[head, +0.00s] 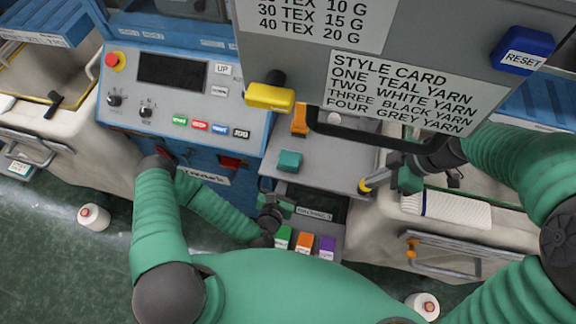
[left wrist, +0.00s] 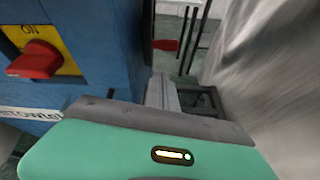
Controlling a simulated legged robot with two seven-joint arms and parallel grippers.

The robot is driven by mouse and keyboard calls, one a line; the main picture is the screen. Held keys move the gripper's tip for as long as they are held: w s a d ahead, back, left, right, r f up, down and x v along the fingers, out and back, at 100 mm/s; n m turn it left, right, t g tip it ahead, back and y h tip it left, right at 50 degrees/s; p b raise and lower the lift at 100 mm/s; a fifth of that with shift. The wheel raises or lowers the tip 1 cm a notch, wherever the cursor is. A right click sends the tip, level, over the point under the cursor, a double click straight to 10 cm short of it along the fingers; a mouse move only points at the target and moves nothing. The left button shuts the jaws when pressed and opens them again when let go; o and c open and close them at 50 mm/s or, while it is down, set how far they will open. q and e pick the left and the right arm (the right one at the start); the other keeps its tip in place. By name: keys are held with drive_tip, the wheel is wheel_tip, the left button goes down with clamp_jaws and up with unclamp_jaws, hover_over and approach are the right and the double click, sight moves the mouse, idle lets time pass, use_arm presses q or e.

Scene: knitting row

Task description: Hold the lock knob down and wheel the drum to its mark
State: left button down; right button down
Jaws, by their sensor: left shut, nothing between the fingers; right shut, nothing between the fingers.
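I cannot pick out the drum, its mark or the lock knob with certainty. A silver stub with a yellow end (head: 370,183) lies at the right edge of the grey plate (head: 325,160). My right gripper (head: 397,168) is shut, beside the stub; whether they touch is unclear. My left gripper (head: 276,210) is shut and low, near a dark opening with a label (head: 314,214) below the plate. In the left wrist view, its grey fingers (left wrist: 161,92) point toward a narrow gap beside the blue machine body (left wrist: 110,40).
A hanging board (head: 400,50) with style cards and a blue RESET block overhangs the plate. A red switch (left wrist: 36,58) is left in the wrist view.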

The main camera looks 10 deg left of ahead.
use_arm(q)
wheel_tip(320, 180, up, 7)
drive_tip(key=m+t, duration=0.3)
drive_tip(key=m, duration=3.1)
drive_tip(key=w+f, duration=0.5)
drive_tip(key=w, duration=0.4)
drive_tip(key=shift+w, duration=0.2)
drive_tip(key=shift+f, duration=0.2)
